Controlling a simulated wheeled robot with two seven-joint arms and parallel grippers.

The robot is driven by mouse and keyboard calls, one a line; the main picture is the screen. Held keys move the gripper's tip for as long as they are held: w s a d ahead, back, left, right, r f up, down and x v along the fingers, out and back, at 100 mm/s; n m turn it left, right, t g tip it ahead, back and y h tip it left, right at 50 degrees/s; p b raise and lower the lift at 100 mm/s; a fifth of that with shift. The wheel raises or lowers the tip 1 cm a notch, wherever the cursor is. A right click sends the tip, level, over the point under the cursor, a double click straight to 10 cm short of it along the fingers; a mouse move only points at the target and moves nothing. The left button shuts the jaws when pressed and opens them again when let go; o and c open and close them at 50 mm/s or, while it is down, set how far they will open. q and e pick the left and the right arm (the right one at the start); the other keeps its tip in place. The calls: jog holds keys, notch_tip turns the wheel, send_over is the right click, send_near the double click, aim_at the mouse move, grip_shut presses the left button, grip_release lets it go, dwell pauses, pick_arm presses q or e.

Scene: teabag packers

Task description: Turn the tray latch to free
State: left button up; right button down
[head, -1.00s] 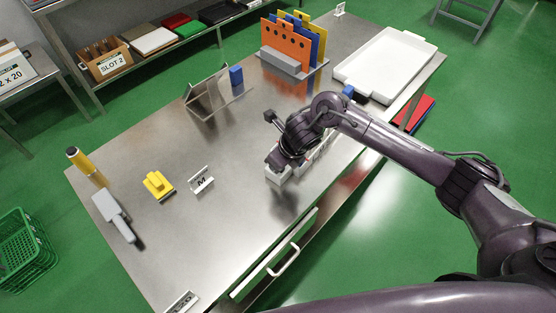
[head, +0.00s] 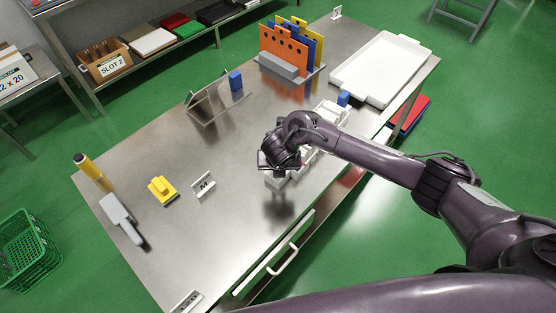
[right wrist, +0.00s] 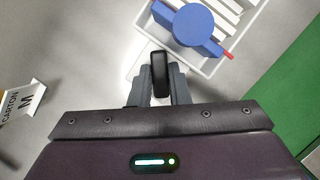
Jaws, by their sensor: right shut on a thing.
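My right gripper (right wrist: 160,88) is shut on a dark upright piece (right wrist: 159,70), which looks like the tray latch handle, at the near end of a white tray. Its grey fingers stand on both sides of the piece. In the head view the right gripper (head: 276,170) points down over the near end of the white tray (head: 278,179), and my wrist hides the latch. In the right wrist view the tray (right wrist: 250,22) holds white slats, with a blue round piece (right wrist: 193,25) and a red tip above the gripper. My left gripper is not in view.
A tilted stand (head: 212,103), coloured dividers (head: 287,52) and a large white tray (head: 382,68) are farther back. The middle left tabletop is clear.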

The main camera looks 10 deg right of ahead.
jog(key=m+p, duration=0.2)
jog(key=m+h+p, duration=0.1)
jog(key=m, duration=0.1)
jog(key=shift+d+r+m+g+h+p, duration=0.1)
jog(key=shift+r+m+g+h+p, duration=0.1)
jog(key=shift+m+g+h+p, duration=0.15)
jog(key=shift+s+d+f+m+g+h+p, duration=0.1)
jog(key=shift+m+g+h+p, duration=0.15)
jog(key=shift+m+p, duration=0.45)
jog(key=shift+f+m+g+h+p, duration=0.15)
jog(key=shift+m+p, duration=0.25)
jog(key=shift+m, duration=0.45)
jog(key=c, duration=1.4)
grip_release()
jog(key=shift+o, duration=0.2)
jog(key=shift+r, duration=0.15)
jog(key=p+v, duration=0.2)
jog(key=v, duration=0.5)
jog(key=shift+r, duration=0.25)
